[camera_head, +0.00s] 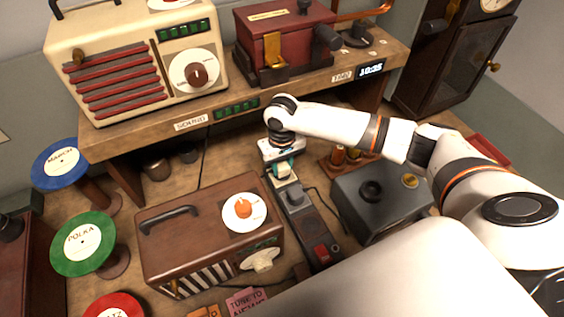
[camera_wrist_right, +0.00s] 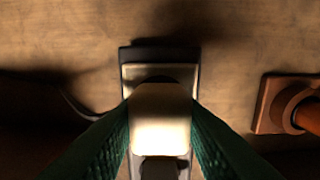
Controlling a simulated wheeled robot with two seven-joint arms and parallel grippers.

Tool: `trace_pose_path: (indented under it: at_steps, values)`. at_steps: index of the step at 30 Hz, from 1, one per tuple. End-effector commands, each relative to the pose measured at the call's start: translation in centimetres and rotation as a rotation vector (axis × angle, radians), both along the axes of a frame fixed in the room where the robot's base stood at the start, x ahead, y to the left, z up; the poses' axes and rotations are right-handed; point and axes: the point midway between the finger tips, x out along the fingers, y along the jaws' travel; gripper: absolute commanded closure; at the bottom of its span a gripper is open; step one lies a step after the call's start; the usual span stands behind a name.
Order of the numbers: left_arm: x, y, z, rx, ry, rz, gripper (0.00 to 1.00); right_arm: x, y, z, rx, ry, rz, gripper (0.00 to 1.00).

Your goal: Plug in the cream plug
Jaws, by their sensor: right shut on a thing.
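My right gripper (camera_head: 286,168) is shut on the cream plug (camera_wrist_right: 160,118), with its teal fingers on both sides. The plug is over the far end of the dark power strip (camera_head: 311,226). In the wrist view the strip's pale socket face (camera_wrist_right: 136,72) shows around and behind the plug. In the head view only a little of the plug (camera_head: 282,176) shows below the fingers. I cannot tell whether its pins are in the socket; they are hidden. The strip has a red switch (camera_head: 321,252) at its near end. My left gripper is not in view.
A brown radio (camera_head: 190,240) stands left of the strip, and a dark grey box (camera_head: 378,200) stands right. The shelf (camera_head: 225,105) holding a cream radio (camera_head: 110,70) and red machine (camera_head: 285,45) is behind. Cords lie beside the strip.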

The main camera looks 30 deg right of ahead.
Motion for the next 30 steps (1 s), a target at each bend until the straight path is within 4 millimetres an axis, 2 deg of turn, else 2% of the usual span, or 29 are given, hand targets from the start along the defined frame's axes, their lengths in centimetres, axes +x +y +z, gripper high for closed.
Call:
trace_pose_path:
  at_steps: [23, 30]
  values:
    - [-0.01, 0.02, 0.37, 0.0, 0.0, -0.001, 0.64, 0.0, 0.01, 0.01, 0.0, 0.0, 0.0, 0.88]
    - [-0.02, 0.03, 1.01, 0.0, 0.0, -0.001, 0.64, -0.01, 0.02, 0.11, 0.0, 0.001, 0.0, 0.88]
